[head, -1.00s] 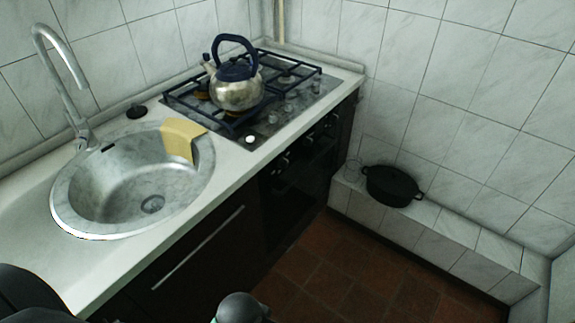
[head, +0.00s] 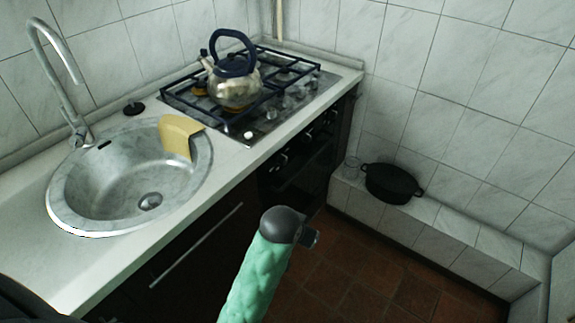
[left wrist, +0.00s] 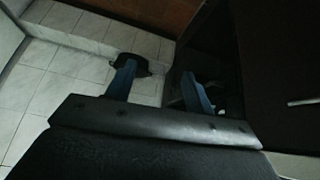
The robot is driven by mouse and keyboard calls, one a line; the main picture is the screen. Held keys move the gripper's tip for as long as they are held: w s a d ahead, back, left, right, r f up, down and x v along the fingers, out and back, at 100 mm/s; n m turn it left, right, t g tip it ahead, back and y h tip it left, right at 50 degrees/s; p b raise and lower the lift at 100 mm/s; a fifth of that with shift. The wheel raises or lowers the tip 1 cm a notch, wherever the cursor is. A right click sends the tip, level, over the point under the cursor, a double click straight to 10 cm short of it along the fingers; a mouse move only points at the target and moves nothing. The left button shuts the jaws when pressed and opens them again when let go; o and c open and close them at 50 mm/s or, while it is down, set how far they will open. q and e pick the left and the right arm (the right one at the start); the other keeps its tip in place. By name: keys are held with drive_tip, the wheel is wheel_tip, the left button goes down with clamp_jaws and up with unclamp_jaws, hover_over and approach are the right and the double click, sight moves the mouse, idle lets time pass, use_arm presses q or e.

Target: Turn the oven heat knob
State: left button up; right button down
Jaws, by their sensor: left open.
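The black oven (head: 293,188) is built in under the hob. Small light knobs (head: 281,161) sit along its upper front edge in the head view; their markings are too small to read. My left gripper (left wrist: 157,78) shows two blue fingers spread apart with nothing between them in the left wrist view. Dark fronts fill the right of that view, and no knob is clear there. In the head view a green arm link of mine with a dark rounded end stands in front of the cabinet, below the knobs and apart from them. Its fingers are not clear there. My right gripper is not in view.
A kettle (head: 235,90) stands on the gas hob (head: 262,126). Left of it are the sink (head: 62,203) and a yellow cloth (head: 177,136). A black pot (head: 390,184) sits on the tiled ledge (head: 440,222). A cabinet handle (head: 197,244) sticks out below the counter. The floor is clear.

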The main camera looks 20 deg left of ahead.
use_arm(q)
drive_tip(key=w+y, duration=0.2)
drive_tip(key=w, duration=0.8)
drive_tip(key=m+t+y, duration=0.1)
drive_tip(key=m+y, duration=1.5)
drive_tip(key=m, duration=0.1)
approach(285, 162)
drive_tip(key=a, duration=0.1)
drive_tip(key=x, duration=0.7)
drive_tip(key=shift+w+f+p, duration=0.1)
drive_tip(key=shift+w+p, duration=0.15)
drive_tip(key=shift+p, duration=0.05)
drive_tip(key=shift+w+a, duration=0.2)
drive_tip(key=shift+a, duration=0.15)
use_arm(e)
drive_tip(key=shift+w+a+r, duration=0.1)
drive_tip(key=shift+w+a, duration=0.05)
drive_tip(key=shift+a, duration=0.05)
use_arm(q)
drive_tip(key=c, duration=1)
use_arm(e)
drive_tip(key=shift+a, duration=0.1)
